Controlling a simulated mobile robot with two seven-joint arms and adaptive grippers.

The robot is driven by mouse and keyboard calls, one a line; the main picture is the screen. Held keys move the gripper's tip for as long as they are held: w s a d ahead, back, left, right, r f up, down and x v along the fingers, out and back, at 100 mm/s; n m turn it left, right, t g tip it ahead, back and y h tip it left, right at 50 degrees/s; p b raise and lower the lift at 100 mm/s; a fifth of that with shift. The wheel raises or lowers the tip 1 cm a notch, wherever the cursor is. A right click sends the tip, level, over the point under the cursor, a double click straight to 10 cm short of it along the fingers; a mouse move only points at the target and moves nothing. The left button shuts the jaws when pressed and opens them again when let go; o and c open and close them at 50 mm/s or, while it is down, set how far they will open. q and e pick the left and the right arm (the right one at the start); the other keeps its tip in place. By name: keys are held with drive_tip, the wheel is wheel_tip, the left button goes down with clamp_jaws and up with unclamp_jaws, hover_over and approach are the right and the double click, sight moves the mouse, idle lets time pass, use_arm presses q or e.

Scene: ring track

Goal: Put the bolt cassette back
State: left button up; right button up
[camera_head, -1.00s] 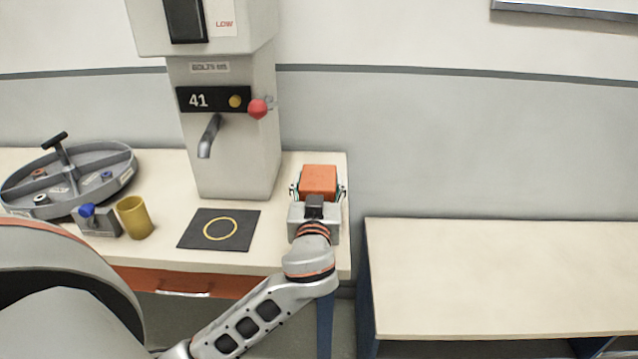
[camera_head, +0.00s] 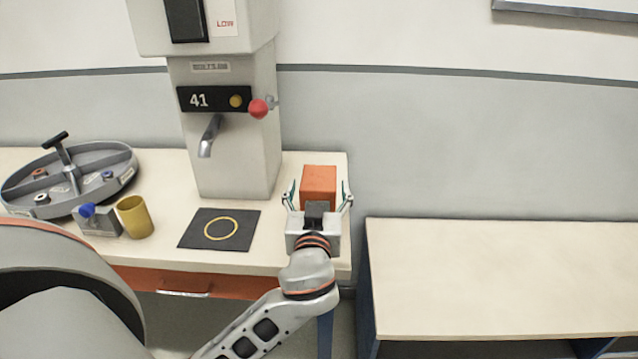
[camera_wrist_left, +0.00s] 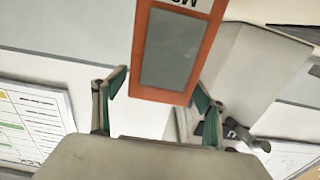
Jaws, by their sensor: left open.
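The orange bolt cassette (camera_head: 319,184) stands on the table beside the dispenser's right side, near the table's right end. In the left wrist view the cassette (camera_wrist_left: 206,58) shows an orange frame, a grey panel and part of a printed label. My left gripper (camera_head: 318,190) is open, its fingers spread apart on either side of the cassette's near end. In the left wrist view the fingertips (camera_wrist_left: 160,88) are clear of the cassette's sides. The dispenser (camera_head: 228,150) has a display reading 41, a red knob and a spout. My right gripper is not seen.
A black mat (camera_head: 190,240) with a yellow ring lies below the spout. A yellow cup (camera_head: 135,217), a small block with a blue knob (camera_head: 97,219) and a divided round tray (camera_head: 22,205) stand at left. A bare lower table (camera_head: 500,270) lies at right.

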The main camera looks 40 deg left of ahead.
use_arm(q)
drive_tip(key=v, duration=0.8)
drive_tip(key=shift+f+b, duration=0.1)
drive_tip(key=shift+b, duration=0.2)
drive_tip(key=shift+s+d, duration=0.2)
drive_tip(key=shift+s, duration=0.25)
